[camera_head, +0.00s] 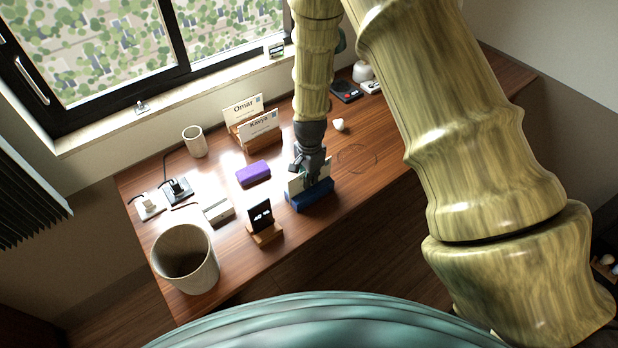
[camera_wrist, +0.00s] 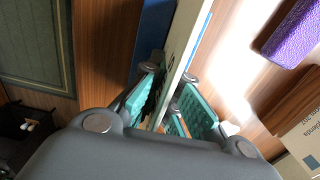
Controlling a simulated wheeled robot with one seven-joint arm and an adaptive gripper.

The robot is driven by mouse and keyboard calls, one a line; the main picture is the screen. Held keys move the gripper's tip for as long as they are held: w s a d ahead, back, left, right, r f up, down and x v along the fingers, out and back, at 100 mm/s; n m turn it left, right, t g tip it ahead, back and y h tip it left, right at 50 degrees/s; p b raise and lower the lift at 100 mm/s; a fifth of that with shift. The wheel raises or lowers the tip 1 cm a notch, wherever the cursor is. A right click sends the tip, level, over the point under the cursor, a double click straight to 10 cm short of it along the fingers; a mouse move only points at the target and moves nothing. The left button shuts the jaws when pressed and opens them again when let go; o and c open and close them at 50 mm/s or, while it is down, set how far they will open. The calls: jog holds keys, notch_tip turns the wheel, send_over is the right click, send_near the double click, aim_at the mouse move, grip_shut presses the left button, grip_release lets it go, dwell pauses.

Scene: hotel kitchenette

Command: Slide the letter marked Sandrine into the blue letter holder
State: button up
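The blue letter holder (camera_head: 312,196) stands on the desk near its front edge. A pale letter (camera_head: 295,184) stands upright in it, its lower part hidden behind the holder's front. In the wrist view the letter (camera_wrist: 182,42) runs between my finger pads, with blue of the holder (camera_wrist: 153,32) beside it. Dark print shows on its face, but I cannot read the name. My gripper (camera_head: 308,176) is right above the holder, pointing down. In the wrist view the teal pads of my gripper (camera_wrist: 170,76) straddle the letter and look spread apart, with gaps beside it.
A wooden holder with letters marked Omar (camera_head: 243,108) and Kaiya (camera_head: 260,126) stands behind to the left. A bin (camera_head: 185,258) stands at the front left.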

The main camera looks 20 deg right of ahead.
jog(key=o, duration=0.5)
jog(key=shift+r, duration=0.1)
notch_tip(320, 180, up, 12)
jog(key=shift+f, duration=0.1)
dwell(0.4)
